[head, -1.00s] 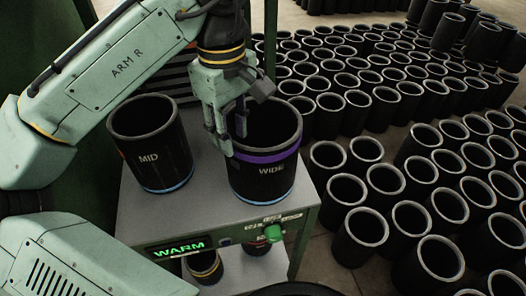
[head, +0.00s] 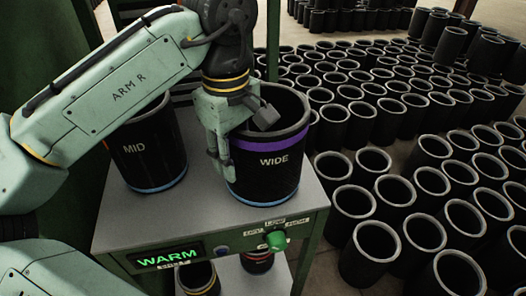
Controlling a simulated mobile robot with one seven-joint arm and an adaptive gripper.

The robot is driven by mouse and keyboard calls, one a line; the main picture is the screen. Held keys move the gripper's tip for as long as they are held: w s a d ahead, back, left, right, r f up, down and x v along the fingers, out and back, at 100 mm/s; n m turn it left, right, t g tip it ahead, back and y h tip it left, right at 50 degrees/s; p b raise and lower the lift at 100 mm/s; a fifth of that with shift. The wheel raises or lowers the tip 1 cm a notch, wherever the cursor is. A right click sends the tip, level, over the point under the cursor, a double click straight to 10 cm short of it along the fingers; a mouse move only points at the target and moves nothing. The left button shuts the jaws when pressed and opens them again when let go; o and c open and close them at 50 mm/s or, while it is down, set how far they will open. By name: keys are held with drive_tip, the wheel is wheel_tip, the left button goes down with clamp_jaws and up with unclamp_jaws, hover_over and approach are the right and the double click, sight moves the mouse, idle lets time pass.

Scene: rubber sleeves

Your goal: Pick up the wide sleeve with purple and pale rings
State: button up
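The wide sleeve (head: 272,175) is a black open cylinder marked WIDE. It stands upright on the grey bench top (head: 215,215), with a purple ring near its rim and a pale blue ring at its base. My gripper (head: 226,162) is lowered at the sleeve's left wall.
A black sleeve marked MID (head: 150,155) stands close on the left, partly behind my arm. The bench front has a lit WARM display (head: 168,258) and a green knob (head: 277,240). Smaller sleeves (head: 200,280) sit on a lower shelf. Many black sleeves (head: 385,240) crowd the floor at right.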

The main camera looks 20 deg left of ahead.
drive_tip(key=shift+r, duration=0.1)
drive_tip(key=shift+c, duration=0.5)
clamp_jaws()
idle(0.4)
